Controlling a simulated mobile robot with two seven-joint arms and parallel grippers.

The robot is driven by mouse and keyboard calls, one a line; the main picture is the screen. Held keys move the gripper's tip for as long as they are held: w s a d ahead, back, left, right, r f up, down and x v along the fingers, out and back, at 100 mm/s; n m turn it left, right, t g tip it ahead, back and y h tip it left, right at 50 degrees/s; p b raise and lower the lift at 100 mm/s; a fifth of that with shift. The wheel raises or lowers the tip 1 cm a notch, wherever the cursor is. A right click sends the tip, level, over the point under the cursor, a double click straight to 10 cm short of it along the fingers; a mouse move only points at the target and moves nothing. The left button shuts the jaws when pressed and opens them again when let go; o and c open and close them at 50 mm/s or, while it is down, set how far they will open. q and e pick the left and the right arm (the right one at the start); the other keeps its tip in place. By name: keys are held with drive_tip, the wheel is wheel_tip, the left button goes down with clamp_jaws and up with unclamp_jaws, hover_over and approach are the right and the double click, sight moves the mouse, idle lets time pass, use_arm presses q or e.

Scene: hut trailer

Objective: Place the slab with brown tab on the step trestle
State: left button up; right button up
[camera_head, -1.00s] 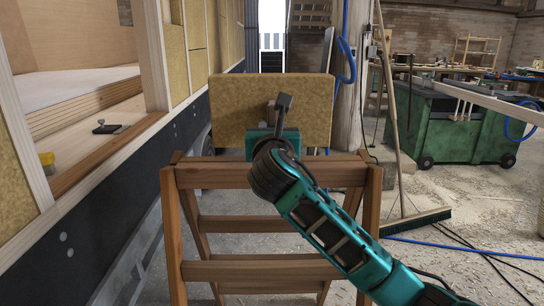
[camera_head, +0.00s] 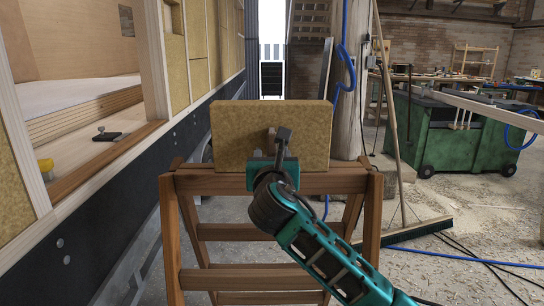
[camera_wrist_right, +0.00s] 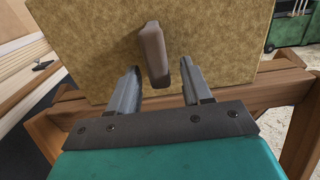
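The slab (camera_head: 235,130), a tan fibrous block, stands upright at the top of the wooden step trestle (camera_head: 200,183), its lower edge appearing to meet the top board. Its brown tab (camera_wrist_right: 153,55) sticks out of the face towards me; in the head view the tab (camera_head: 271,138) is partly covered. My right gripper (camera_head: 280,142) is in front of the slab. In the right wrist view its fingers (camera_wrist_right: 158,76) are open, one on each side of the tab, with gaps showing. My left gripper is not in view.
A trailer wall with a timber frame (camera_head: 110,170) runs along the left. A broom (camera_head: 415,231) leans at a post (camera_head: 350,95) on the right. A green wheeled bin (camera_head: 450,135) stands farther right. Cables lie on the dusty floor.

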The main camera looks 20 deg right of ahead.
drive_tip(key=shift+o, duration=0.2)
drive_tip(key=shift+r, duration=0.15)
drive_tip(key=shift+s+a, duration=0.15)
drive_tip(key=shift+s, duration=0.25)
drive_tip(key=p+v, duration=0.2)
drive_tip(key=v, duration=0.9)
drive_tip(key=s+a+f+m+g+y, duration=0.1)
drive_tip(key=s+f+m+g+y, duration=0.15)
drive_tip(key=f+m, duration=0.65)
drive_tip(key=s+a+f+m+g+y, duration=0.15)
drive_tip(key=s+f+m+y, duration=0.25)
drive_tip(key=f, duration=0.9)
drive_tip(key=s+d+f+m+g+y, duration=0.1)
drive_tip(key=s+d+f+m+g, duration=0.1)
drive_tip(key=s+f+m, duration=0.9)
drive_tip(key=s+m, duration=0.1)
drive_tip(key=m, duration=0.5)
drive_tip(key=shift+s+d+f+g, duration=0.2)
drive_tip(key=shift+s+g, duration=0.05)
drive_tip(key=shift+g, duration=0.15)
